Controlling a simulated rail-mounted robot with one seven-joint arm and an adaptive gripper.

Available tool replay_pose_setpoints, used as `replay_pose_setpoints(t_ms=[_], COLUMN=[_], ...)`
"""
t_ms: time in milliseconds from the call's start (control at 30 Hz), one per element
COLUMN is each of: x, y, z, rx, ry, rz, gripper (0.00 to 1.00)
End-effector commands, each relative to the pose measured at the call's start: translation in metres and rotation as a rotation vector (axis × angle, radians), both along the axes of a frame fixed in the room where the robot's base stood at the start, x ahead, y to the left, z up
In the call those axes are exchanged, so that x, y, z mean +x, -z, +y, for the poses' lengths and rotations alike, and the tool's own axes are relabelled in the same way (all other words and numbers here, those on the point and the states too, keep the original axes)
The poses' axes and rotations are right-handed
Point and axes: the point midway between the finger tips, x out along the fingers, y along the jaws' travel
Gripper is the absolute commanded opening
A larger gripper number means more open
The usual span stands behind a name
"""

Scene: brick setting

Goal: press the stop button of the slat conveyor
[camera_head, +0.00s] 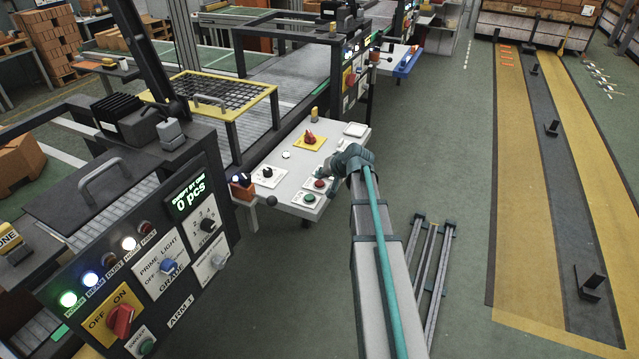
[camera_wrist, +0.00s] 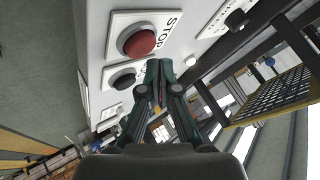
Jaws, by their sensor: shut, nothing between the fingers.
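The red stop button (camera_wrist: 140,43) sits in a dark ring on a white plate lettered STOP in the wrist view. It also shows in the head view as a red button (camera_head: 319,184) on the pale control panel (camera_head: 290,178), just above a green button (camera_head: 309,198). My gripper (camera_wrist: 159,64) is shut and empty. In the wrist view its fingertips appear just beside and below the red button, over the panel face. I cannot tell whether they touch the panel. In the head view my gripper (camera_head: 325,172) is small and dark, close to the red button.
A dark button (camera_wrist: 124,80) is beside the stop plate. The panel also carries a red switch on a yellow plate (camera_head: 309,139) and a black knob (camera_head: 267,172). Metal rails (camera_head: 425,270) lie on the floor at right.

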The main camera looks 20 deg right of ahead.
Motion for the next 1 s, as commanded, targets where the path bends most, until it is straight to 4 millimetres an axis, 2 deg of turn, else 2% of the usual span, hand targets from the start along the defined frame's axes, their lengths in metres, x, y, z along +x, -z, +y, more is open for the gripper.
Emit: replay_pose_setpoints(t_ms=[267,1000], x=[0.000,0.000], y=[0.009,0.012], z=[0.000,0.000], rx=[0.000,0.000], ry=[0.000,0.000], rz=[0.000,0.000], gripper=[0.00,0.00])
